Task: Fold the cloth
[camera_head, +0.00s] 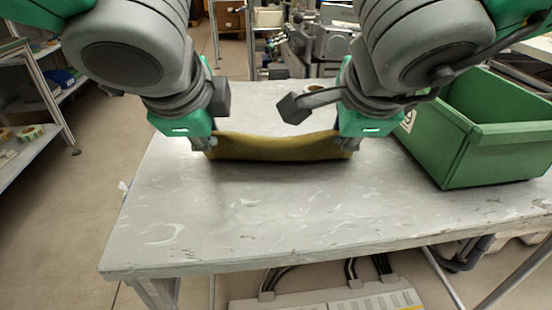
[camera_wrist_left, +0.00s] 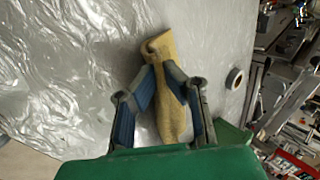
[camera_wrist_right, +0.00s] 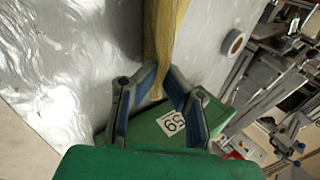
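The cloth (camera_head: 280,147) is mustard yellow and hangs as a narrow, slightly sagging band between my two grippers, with a shadow on the table (camera_head: 250,220) below it. My left gripper (camera_head: 207,145) is shut on its left end. In the left wrist view, the cloth (camera_wrist_left: 172,105) passes between the fingertips of that gripper (camera_wrist_left: 163,70). My right gripper (camera_head: 350,145) is shut on its right end. In the right wrist view, the cloth (camera_wrist_right: 158,40) is pinched between the fingertips of that gripper (camera_wrist_right: 161,74). The cloth's far side is hidden in the head view.
A green crate (camera_head: 485,155) stands at the table's right side, close to my right gripper. A tape reel (camera_wrist_right: 233,43) lies on the table beyond the cloth. The front and left of the tabletop are clear. A shelf (camera_head: 30,145) stands at the far left.

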